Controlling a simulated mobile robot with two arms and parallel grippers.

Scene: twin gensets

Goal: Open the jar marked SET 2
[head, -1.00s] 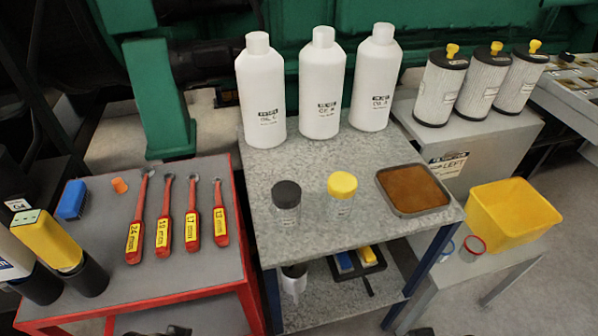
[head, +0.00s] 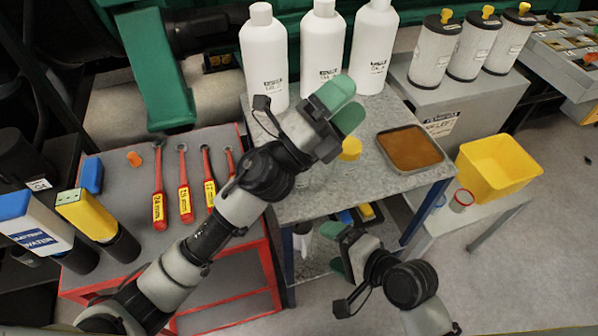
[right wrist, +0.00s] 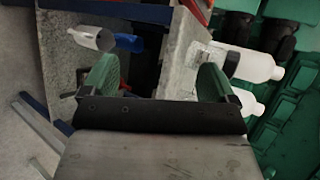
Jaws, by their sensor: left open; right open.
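Two jars stood on the grey table (head: 380,188); their labels are too small to read, so I cannot tell which is SET 2. The yellow-lidded jar's lid (head: 351,149) shows just below my left gripper (head: 343,104), its body partly hidden. The black-lidded jar is mostly hidden behind my left arm; its lid is not visible in the head view. My left gripper is open and empty above the table. My right gripper (head: 337,249) is open and empty, low before the table's front edge; its fingers (right wrist: 156,80) are apart in the right wrist view.
Three white bottles (head: 264,60) line the table's back. A brown-filled tray (head: 409,148) lies right of the jars. A yellow bin (head: 497,168) and red-rimmed cup (head: 461,201) stand on the right bench. Red-handled tools (head: 184,200) lie on the left cart. The lower shelf holds small items.

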